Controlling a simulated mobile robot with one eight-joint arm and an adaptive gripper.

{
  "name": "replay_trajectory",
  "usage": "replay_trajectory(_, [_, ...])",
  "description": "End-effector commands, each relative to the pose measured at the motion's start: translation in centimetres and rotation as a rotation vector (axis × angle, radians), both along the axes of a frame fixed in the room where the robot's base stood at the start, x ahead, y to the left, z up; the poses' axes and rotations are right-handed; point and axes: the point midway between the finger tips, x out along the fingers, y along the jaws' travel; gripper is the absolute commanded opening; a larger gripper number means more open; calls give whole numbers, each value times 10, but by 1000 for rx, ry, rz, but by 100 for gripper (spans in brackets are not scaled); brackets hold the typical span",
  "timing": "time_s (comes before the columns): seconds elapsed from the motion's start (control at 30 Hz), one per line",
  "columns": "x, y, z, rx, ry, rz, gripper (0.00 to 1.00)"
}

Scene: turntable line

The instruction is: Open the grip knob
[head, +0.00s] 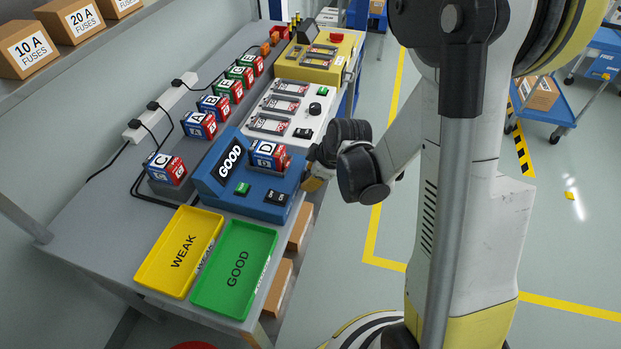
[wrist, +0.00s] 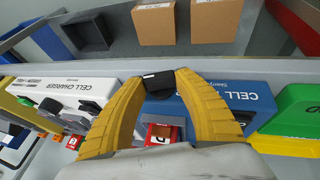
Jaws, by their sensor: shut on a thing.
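In the wrist view, the two yellow fingers of my gripper (wrist: 160,76) close around a small black part (wrist: 158,86), which looks like the grip knob. It lies against the front of the blue cell tester (wrist: 238,97). The fingertips meet its sides; its lower part is hard to make out. In the head view my gripper (head: 312,181) is at the right-hand front side of the blue tester (head: 225,199), which hides the knob there. The tester's display reads GOOD, and a red-and-blue cell marked D (head: 268,155) sits on it.
A yellow WEAK tray (head: 152,266) and a green GOOD tray (head: 207,293) lie in front of the tester. A white charger (head: 285,124) stands behind it. Several cells (head: 199,125) line the left side. Boxes (wrist: 213,20) sit on the shelf below.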

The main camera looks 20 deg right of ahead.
Motion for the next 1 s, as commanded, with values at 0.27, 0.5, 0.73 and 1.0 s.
replay_trajectory(0.27, [-3, 3, -6, -126, -160, 3, 8])
replay_trajectory(0.5, [-4, 3, -5, -202, -258, 2, 8])
replay_trajectory(0.73, [-4, 3, -4, -236, -301, 0, 8])
replay_trajectory(1.0, [-4, 3, -3, -242, -309, -1, 8])
